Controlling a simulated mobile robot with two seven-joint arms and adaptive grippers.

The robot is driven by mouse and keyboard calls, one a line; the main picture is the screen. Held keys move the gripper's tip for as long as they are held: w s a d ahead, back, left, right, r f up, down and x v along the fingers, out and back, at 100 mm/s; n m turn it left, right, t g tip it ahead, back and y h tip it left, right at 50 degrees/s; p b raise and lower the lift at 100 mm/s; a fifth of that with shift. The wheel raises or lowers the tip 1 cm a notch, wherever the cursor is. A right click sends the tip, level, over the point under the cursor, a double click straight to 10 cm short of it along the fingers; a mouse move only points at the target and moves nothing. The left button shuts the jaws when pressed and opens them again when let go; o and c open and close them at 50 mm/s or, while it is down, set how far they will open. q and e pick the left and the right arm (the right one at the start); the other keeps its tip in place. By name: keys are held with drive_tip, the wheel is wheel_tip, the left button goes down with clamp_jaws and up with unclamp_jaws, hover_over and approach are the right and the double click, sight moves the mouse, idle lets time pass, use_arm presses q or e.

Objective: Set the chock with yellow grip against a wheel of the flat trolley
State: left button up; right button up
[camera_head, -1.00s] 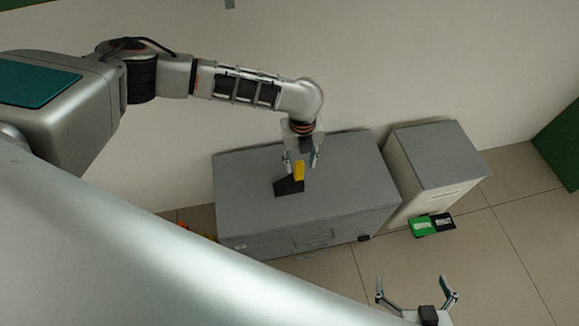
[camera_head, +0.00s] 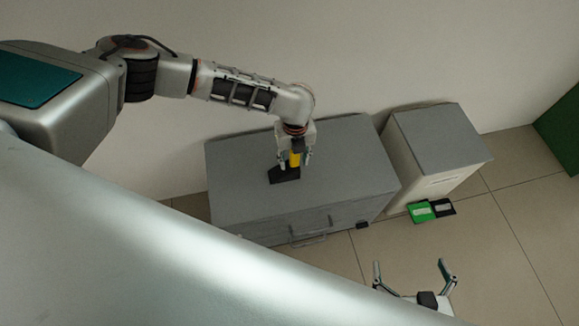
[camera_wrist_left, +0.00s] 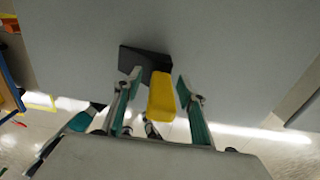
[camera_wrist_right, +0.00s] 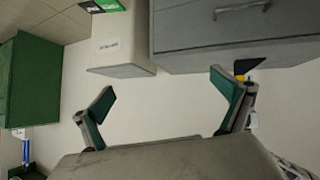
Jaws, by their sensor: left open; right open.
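The chock, a black wedge (camera_head: 283,175) with a yellow grip (camera_head: 295,159), rests on top of the grey cabinet (camera_head: 235,195). My left gripper (camera_head: 293,160) is open at the chock, with its fingers on either side of the yellow grip. In the left wrist view the yellow grip (camera_wrist_left: 161,97) stands between the open fingers, and the black wedge (camera_wrist_left: 145,60) lies beyond it. My right gripper (camera_head: 412,268) is open and empty above the floor at the bottom right. I cannot make out the flat trolley in these views.
A smaller pale cabinet with a grey top (camera_head: 435,140) stands right of the grey cabinet. A green item (camera_head: 421,211) and a black item (camera_head: 442,207) lie on the floor before it. A dark green cabinet (camera_head: 562,140) is at the far right.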

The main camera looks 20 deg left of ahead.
use_arm(q)
drive_tip(key=shift+r, duration=0.15)
drive_tip(key=c, duration=1.1)
clamp_jaws()
use_arm(e)
drive_tip(key=shift+s+f, duration=0.2)
drive_tip(key=shift+s, duration=0.05)
use_arm(q)
drive_tip(key=shift+w+r, duration=0.1)
drive_tip(key=shift+r, duration=0.3)
wheel_tip(320, 180, up, 5)
drive_tip(key=shift+w+f+p, duration=0.1)
drive_tip(key=shift+p, duration=0.8)
wheel_tip(320, 180, up, 4)
drive_tip(key=shift+f+p, duration=0.1)
drive_tip(key=shift+p, duration=0.4)
drive_tip(key=shift+r, duration=0.3)
drive_tip(key=shift+d, duration=0.1)
use_arm(e)
drive_tip(key=shift+s+d+r, duration=0.25)
drive_tip(key=shift+s+d, duration=0.05)
drive_tip(key=shift+s, duration=0.1)
